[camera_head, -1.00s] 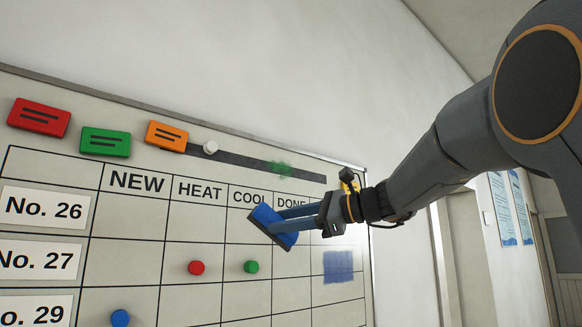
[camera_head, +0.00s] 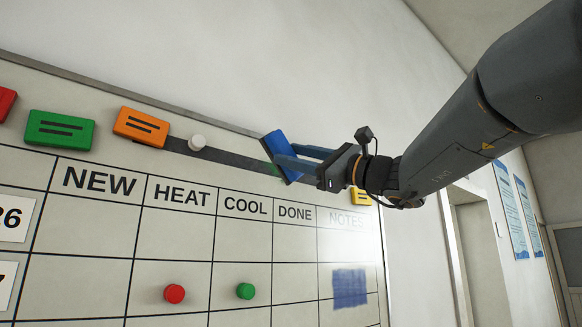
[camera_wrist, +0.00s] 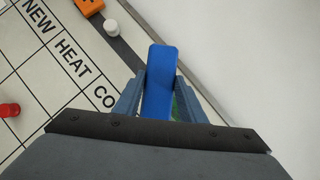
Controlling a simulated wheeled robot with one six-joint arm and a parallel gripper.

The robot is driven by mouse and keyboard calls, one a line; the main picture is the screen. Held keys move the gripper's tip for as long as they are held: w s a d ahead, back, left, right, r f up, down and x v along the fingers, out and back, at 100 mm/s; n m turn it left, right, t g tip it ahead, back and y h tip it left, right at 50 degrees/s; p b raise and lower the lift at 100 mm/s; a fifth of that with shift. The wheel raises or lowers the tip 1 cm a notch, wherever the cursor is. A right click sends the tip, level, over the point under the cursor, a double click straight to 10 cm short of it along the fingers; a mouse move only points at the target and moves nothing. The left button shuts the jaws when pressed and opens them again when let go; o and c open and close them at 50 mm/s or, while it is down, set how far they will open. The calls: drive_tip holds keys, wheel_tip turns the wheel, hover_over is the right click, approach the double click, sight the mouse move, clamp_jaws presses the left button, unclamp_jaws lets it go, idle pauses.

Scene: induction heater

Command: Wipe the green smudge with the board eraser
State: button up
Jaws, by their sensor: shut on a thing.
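My gripper (camera_head: 296,162) is shut on the blue board eraser (camera_head: 279,150). The eraser is tilted and lies over the dark strip near the board's top edge, above the COOL and DONE columns. In the wrist view the eraser (camera_wrist: 160,80) stands between both fingers, with a bit of green by the right finger. I cannot tell whether the eraser touches the board.
A white round magnet (camera_head: 197,142) sits on the dark strip (camera_head: 230,167). Orange (camera_head: 141,126) and green (camera_head: 59,130) cards are to its left, a yellow card (camera_head: 361,196) right of my gripper. A blue smudge (camera_head: 350,287) is below NOTES. Red (camera_head: 174,294) and green (camera_head: 245,291) magnets sit lower.

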sight(274, 165)
drive_tip(key=shift+w+a+r, duration=0.15)
drive_tip(key=shift+w+a, duration=0.05)
drive_tip(key=shift+w, duration=0.1)
drive_tip(key=w+a+p, duration=0.1)
drive_tip(key=w, duration=0.1)
drive_tip(key=w+a+p, duration=0.1)
drive_tip(key=w+a, duration=0.1)
drive_tip(key=shift+w, duration=0.15)
drive_tip(key=shift+w+a, duration=0.55)
drive_tip(key=shift+w, duration=0.25)
idle(0.9)
drive_tip(key=w+d+b, duration=0.1)
drive_tip(key=w+d, duration=0.5)
drive_tip(key=d, duration=0.3)
drive_tip(key=shift+w+d, duration=0.25)
drive_tip(key=shift+d, duration=0.05)
idle(0.9)
drive_tip(key=shift+b, duration=0.4)
